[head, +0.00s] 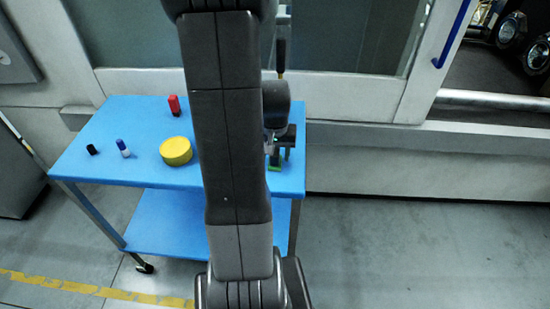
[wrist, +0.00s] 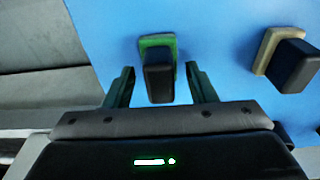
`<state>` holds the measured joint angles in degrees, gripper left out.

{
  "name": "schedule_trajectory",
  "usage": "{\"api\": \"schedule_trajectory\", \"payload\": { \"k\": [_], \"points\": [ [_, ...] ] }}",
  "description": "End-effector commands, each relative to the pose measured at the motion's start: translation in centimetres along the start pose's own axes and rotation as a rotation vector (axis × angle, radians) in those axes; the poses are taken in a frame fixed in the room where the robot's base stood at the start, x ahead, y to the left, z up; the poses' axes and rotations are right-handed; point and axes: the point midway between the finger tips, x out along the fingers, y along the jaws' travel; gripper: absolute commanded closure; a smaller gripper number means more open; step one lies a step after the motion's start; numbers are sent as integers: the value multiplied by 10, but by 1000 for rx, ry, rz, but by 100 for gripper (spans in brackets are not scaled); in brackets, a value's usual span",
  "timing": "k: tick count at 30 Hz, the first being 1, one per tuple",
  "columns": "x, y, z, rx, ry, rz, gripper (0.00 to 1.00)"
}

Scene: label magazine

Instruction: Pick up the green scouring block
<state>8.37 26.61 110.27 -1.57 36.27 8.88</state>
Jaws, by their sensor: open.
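The green scouring block (wrist: 171,44) has a green base and a black block-shaped handle on top. It lies on the blue table top near the right edge. In the head view the block (head: 275,168) is mostly hidden under my gripper (head: 279,150). In the wrist view my gripper (wrist: 160,85) is open, with one finger on each side of the block's black handle. Gaps show between the fingers and the handle, and nothing is held.
A second block with a tan base and black handle (wrist: 290,62) lies beside the green one. A yellow round object (head: 176,151), a red item (head: 174,105), a blue-and-white item (head: 123,148) and a small black item (head: 92,149) stand on the blue table (head: 130,110).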

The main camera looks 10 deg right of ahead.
Motion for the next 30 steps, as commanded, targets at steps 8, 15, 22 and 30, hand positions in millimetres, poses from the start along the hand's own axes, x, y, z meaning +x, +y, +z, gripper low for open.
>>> {"api": "schedule_trajectory", "payload": {
  "k": [8, 15, 22, 30],
  "points": [
    [0, 0, 0, 0, 0, 0, 75],
    [0, 0, 0, 0, 0, 0, 98],
    [-7, 0, -2, 0, 4, -1, 98],
    [-53, 0, -7, 0, 7, -1, 98]
  ]
}}
